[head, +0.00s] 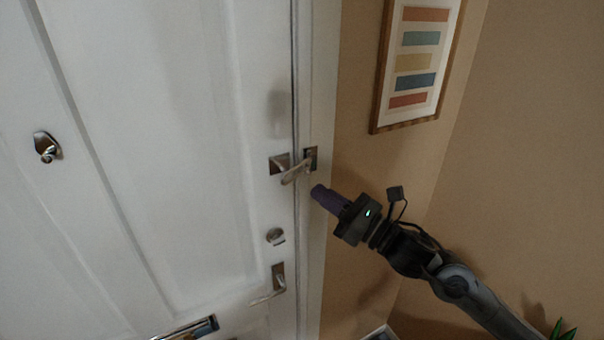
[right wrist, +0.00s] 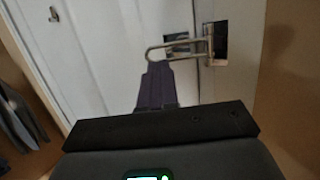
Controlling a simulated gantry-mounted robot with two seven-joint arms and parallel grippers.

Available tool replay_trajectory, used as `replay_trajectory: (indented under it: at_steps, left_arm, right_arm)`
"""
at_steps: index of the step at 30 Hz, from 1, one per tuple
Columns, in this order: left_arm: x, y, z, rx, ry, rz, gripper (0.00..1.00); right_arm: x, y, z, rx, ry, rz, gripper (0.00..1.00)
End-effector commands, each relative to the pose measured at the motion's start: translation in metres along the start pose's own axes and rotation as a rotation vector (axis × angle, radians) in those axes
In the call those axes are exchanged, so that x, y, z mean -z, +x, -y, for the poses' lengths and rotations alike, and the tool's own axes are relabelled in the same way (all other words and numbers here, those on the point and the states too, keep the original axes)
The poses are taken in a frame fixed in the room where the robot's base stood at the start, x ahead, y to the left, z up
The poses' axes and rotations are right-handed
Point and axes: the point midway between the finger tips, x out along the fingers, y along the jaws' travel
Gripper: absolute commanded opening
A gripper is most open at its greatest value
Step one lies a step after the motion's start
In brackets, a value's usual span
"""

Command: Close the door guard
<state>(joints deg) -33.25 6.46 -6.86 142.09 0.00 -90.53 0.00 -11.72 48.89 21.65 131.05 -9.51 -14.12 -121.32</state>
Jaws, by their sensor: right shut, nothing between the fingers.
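The door guard's looped metal bar (head: 295,174) reaches from its plate on the frame (head: 311,156) across the gap towards the plate on the white door (head: 279,163). In the right wrist view the bar (right wrist: 180,47) is a narrow loop extending left from the frame plate (right wrist: 217,42), in front of the door plate. I cannot tell if it sits over the catch. My right gripper (head: 318,191) is shut and empty, just below and right of the bar. In the right wrist view its purple fingers (right wrist: 157,70) appear just below the loop's free end; contact is unclear. My left gripper is not in view.
The door appears shut against its frame. Below the guard are a round lock (head: 276,236) and a lever handle (head: 277,280). A small metal fitting (head: 46,147) is on the door's left. A framed striped picture (head: 416,62) hangs on the tan wall.

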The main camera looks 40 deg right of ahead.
Motion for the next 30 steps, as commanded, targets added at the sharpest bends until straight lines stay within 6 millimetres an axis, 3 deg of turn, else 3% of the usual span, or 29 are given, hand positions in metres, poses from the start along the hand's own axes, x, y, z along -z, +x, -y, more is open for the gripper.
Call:
replay_trajectory:
  at_steps: [6, 12, 30]
  left_arm:
    - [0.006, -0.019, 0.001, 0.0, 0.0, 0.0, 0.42]
    - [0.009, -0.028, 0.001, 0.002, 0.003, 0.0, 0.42]
    - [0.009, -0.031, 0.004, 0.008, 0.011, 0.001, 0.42]
  right_arm:
    - [-0.005, 0.031, 0.001, 0.002, 0.004, 0.003, 0.0]
    - [-0.003, 0.05, 0.001, 0.002, 0.002, 0.002, 0.0]
    - [0.001, 0.059, 0.0, 0.0, 0.001, 0.0, 0.0]
